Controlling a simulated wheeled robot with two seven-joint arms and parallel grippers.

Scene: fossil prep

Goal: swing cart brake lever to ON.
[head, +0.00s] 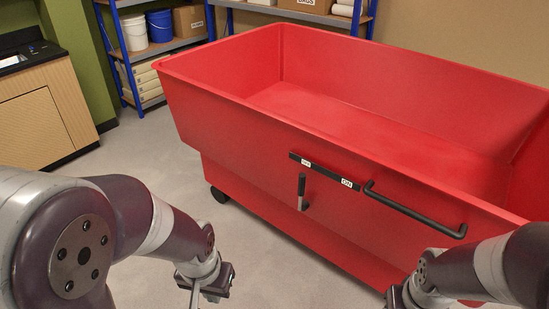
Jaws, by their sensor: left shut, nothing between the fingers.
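The red cart (235,135) fills the middle and right of the head view. On its near side is a black strip (328,173) with a white label at its left end and an ON label (350,184) at its right end. The brake lever (302,188), a dark handle on a light shank, stands nearly upright below the left label, away from ON. My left gripper (194,299) is shut and empty, low and left of the lever, apart from it. My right gripper (393,301) is at the bottom edge, right of the lever; its fingers are mostly cut off.
A black push handle (415,213) sticks out from the cart right of the strip. A black caster (220,195) shows under its left end. Blue shelves (121,55) and a wooden cabinet (40,110) stand behind. The floor left of the cart is clear.

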